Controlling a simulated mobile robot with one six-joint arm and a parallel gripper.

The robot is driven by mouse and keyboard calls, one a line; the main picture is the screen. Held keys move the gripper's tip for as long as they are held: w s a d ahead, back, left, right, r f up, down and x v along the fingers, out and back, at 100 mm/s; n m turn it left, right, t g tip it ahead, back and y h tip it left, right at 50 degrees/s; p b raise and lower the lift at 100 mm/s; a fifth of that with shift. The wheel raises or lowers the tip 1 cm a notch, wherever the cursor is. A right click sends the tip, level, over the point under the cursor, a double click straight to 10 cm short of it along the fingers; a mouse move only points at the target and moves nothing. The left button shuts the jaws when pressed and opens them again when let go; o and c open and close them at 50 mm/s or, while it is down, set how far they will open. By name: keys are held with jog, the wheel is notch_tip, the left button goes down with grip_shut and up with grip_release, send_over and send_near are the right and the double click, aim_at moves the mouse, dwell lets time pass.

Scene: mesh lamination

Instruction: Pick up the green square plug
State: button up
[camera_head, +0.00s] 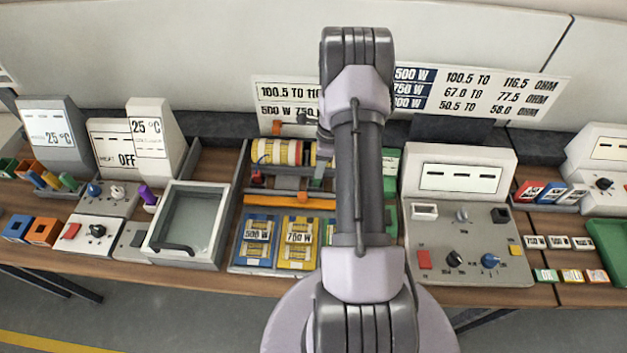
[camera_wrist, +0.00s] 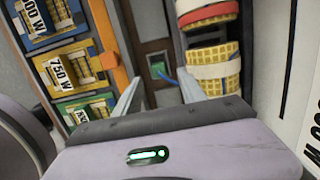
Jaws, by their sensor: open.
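In the wrist view a small green square piece (camera_wrist: 158,70) lies in a dark brown slot, with a blue strand beside it. I cannot tell for sure that it is the plug. My gripper (camera_wrist: 159,80) is open, its two pale fingers on either side of this piece in the picture; no contact is visible. In the head view my arm covers most of this area, and a small green patch (camera_head: 318,173) shows left of the arm. Another green block (camera_head: 7,167) stands at the far left of the bench.
Coils (camera_head: 277,152) stand beside the slot, also seen in the wrist view (camera_wrist: 212,68). Marked wattage cards (camera_head: 298,262) lie in front. A glass-topped box (camera_head: 187,222) stands left, a grey control panel (camera_head: 459,178) right. Walls and dividers narrow the room around the slot.

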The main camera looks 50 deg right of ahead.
aim_at(317, 182)
jog(key=f, duration=0.7)
jog(key=shift+w+a, duration=0.25)
jog(key=shift+a, duration=0.1)
jog(key=shift+r, duration=0.15)
jog(key=shift+c, duration=0.2)
grip_shut()
